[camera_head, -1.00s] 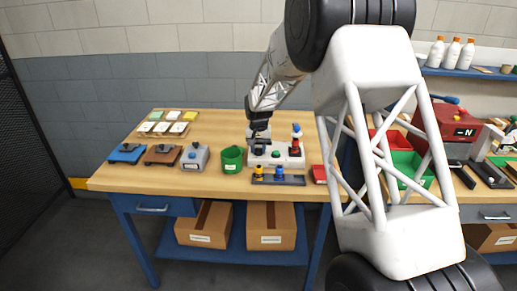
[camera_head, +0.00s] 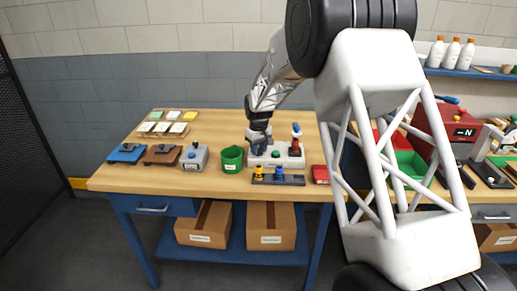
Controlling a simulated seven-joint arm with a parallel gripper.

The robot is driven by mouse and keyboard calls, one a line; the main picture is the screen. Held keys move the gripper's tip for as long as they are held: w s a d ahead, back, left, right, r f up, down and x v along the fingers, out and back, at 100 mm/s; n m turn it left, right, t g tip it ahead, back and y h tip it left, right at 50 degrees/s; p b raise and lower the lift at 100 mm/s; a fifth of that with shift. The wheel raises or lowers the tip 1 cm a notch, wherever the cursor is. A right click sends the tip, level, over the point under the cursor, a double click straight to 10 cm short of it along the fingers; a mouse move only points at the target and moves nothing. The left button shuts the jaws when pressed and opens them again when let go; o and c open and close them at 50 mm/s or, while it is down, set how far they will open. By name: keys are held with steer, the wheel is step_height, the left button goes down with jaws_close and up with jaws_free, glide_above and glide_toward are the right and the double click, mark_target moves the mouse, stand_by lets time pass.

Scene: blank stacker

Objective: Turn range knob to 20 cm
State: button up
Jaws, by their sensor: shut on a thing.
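The white station (camera_head: 291,160) stands near the front middle of the table, with a green button (camera_head: 276,154) on it and a red part with a blue top (camera_head: 296,139) at its right. My gripper (camera_head: 258,148) points down at the left end of this station and is shut on the range knob there. The jaws cover the knob, so its pointer and any scale marks cannot be read.
A green cup (camera_head: 232,160) stands close left of the station. A dark tray with yellow and blue pieces (camera_head: 292,181) lies just in front. Grey, brown and blue blocks (camera_head: 194,159) sit further left. The table's back middle (camera_head: 215,124) is clear.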

mark_target(259, 149)
stand_by(0.3)
steer(key=o, duration=0.9)
steer(key=shift+r, duration=0.1)
steer(key=shift+r, duration=3.85)
